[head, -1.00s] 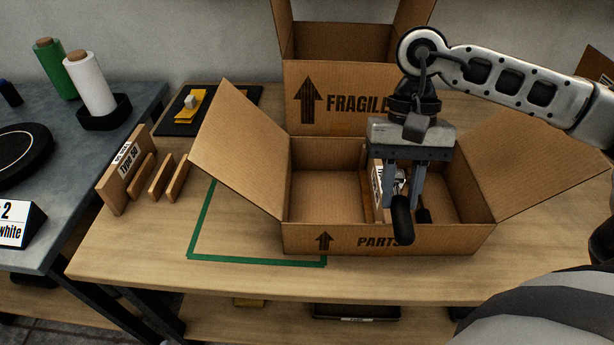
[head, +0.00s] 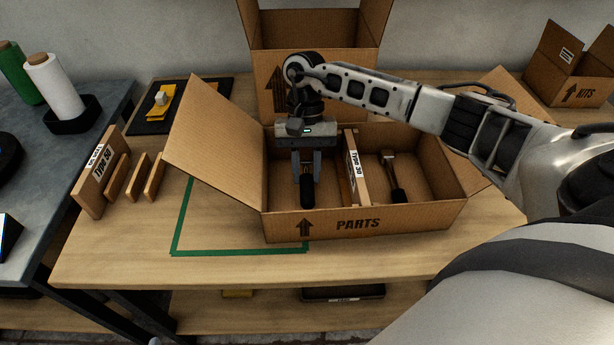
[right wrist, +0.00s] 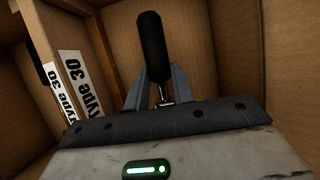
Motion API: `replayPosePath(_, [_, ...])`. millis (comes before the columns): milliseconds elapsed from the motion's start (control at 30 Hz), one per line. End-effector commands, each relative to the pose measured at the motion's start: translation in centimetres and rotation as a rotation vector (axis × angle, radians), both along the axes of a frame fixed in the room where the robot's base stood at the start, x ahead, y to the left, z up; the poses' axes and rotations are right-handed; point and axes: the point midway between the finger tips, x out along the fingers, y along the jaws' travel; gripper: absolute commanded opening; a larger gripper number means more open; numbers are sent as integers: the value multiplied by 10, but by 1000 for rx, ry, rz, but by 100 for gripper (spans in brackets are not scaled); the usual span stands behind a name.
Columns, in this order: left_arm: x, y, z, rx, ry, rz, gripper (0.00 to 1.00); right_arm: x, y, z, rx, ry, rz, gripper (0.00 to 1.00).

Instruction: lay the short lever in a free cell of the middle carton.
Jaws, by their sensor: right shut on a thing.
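The middle carton, marked PARTS (head: 400,221), stands open on the table. A wooden divider labelled Type 30 (head: 352,168) splits it into a left and a right cell. My right gripper (head: 306,176) is over the left cell, pointing down, shut on the short lever (head: 307,192), whose black handle hangs toward the front wall. In the right wrist view the lever's handle (right wrist: 152,48) stands out beyond the fingers (right wrist: 157,88). I cannot tell whether it touches the floor. Another black-handled lever (head: 397,190) lies in the right cell. My left gripper is not in view.
A taller carton (head: 345,65) stands open behind, and a KITS carton (head: 580,92) is at the far right. The left flap (head: 217,140) of the middle carton sticks out. Wooden Type 50 boards (head: 97,182) stand at the left. Green tape (head: 235,252) marks bare table.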

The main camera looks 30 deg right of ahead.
Motion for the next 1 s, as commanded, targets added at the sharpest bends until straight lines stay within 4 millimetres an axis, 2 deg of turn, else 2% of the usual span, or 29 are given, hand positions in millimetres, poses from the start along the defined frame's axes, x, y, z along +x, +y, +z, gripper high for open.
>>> replayPosePath(100, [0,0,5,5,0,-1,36,-2,0,-17,1,5,-1,0])
replayPosePath(200, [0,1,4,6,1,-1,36,-1,0,-24,1,2,-1,0])
replayPosePath(567, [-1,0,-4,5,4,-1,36,-1,-1,-31,0,0,0,0])
replayPosePath(600, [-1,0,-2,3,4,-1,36,-2,-1,-29,-1,2,-1,33])
replayPosePath(667, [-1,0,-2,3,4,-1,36,-2,-1,-29,-1,2,-1,46])
replayPosePath(1000, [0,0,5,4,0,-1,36,-2,0,-25,0,2,-1,46])
